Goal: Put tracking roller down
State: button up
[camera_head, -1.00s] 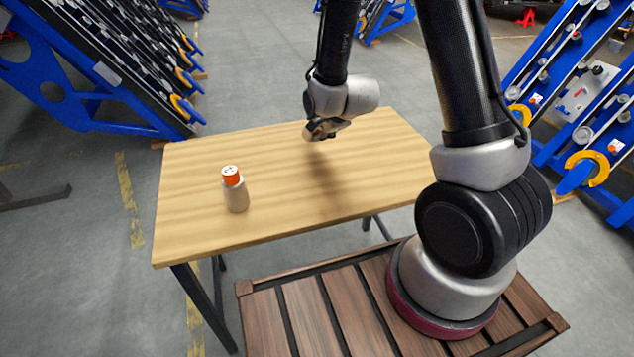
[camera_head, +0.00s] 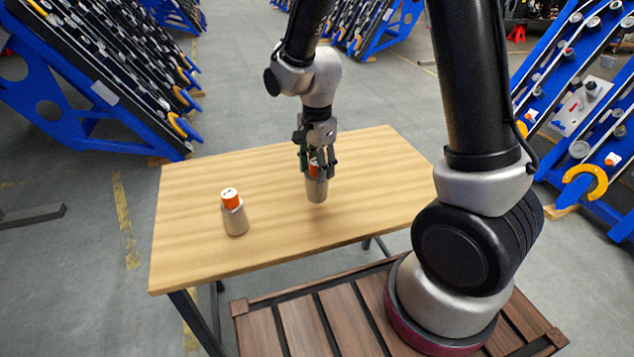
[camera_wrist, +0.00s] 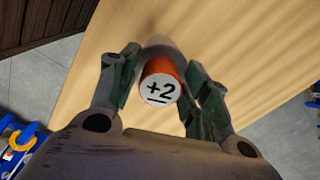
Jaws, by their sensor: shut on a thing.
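My gripper (camera_head: 316,163) points down over the middle of the wooden table (camera_head: 190,240), shut on a tracking roller (camera_head: 316,187) with a grey body and an orange, white-topped end. The roller is upright; I cannot tell whether its base touches the table. In the wrist view the held roller's white top (camera_wrist: 159,89) reads "+2" and sits between the two fingers (camera_wrist: 160,85). A second roller (camera_head: 235,220), grey with an orange top, stands upright on the table to the left, apart from my gripper.
The rest of the tabletop is bare. Blue slanted racks with rollers stand on the floor at the left (camera_head: 90,90) and at the right (camera_head: 575,110).

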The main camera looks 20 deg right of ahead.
notch_tip(320, 180, down, 4)
jog(key=o, duration=1.2)
jog(key=shift+r, duration=0.15)
notch_tip(320, 180, up, 12)
jog(key=shift+f, duration=0.1)
jog(key=s+d+r+n+t, duration=0.2)
jog(key=s+d+r+n, duration=0.4)
jog(key=s, duration=0.3)
jog(key=s+d+r+n+t, duration=0.2)
jog(key=s+d+r+n, duration=0.5)
jog(key=s+d+r, duration=0.1)
jog(key=shift+s+d+r+n, duration=0.15)
jog(key=shift+s+d+n, duration=0.25)
jog(key=shift+s, duration=0.65)
